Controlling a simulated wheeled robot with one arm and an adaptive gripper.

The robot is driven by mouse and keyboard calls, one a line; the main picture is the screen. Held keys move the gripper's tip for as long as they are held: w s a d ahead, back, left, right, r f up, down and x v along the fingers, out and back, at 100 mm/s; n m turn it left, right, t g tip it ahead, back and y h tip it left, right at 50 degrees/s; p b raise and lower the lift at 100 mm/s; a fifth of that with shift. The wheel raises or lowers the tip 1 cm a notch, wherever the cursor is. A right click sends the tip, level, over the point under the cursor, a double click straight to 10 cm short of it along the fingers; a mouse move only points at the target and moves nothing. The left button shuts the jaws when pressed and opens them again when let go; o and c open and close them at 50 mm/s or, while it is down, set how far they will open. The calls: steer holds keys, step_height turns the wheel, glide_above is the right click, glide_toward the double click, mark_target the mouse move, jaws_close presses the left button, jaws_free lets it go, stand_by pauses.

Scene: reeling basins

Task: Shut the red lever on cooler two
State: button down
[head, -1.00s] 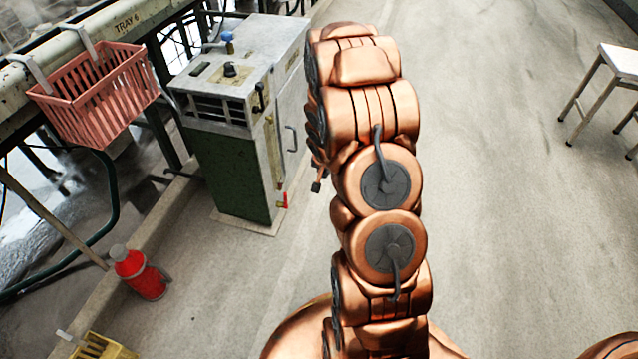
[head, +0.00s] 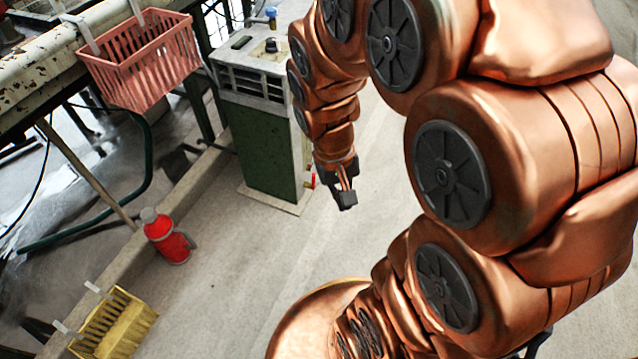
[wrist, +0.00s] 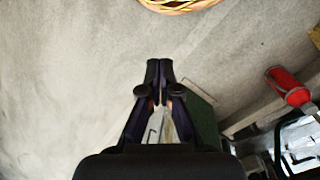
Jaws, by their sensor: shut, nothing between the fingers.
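A cooler (head: 267,150) with a green front and pale top stands at the upper middle of the head view; I can read no number on it. A small red lever (head: 312,181) shows low at its right side, just left of my gripper. My gripper (head: 346,205) is shut and empty, pointing down near the floor. I cannot tell whether it touches the lever. My arm hides the cooler's right side and upper handle. In the wrist view the shut fingertips (wrist: 159,66) lie over floor, with the cooler's green side (wrist: 203,118) behind them. The lever is not clear there.
A pink basket (head: 140,60) hangs on the rail at left. A red flask (head: 166,238) stands on the floor by the kerb, and it also shows in the wrist view (wrist: 289,87). A yellow crate (head: 118,328) is at lower left. Floor before the cooler is clear.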

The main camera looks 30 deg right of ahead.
steer(key=s+a+r+n+g, duration=0.1)
steer(key=s+a+r, duration=0.1)
steer(key=s, duration=0.4)
steer(key=s+a+r+n+g+y, duration=0.1)
steer(key=s+a+r+n, duration=0.1)
steer(key=s+a, duration=0.3)
steer(key=shift+s+a+r, duration=0.15)
steer(key=shift+s, duration=0.35)
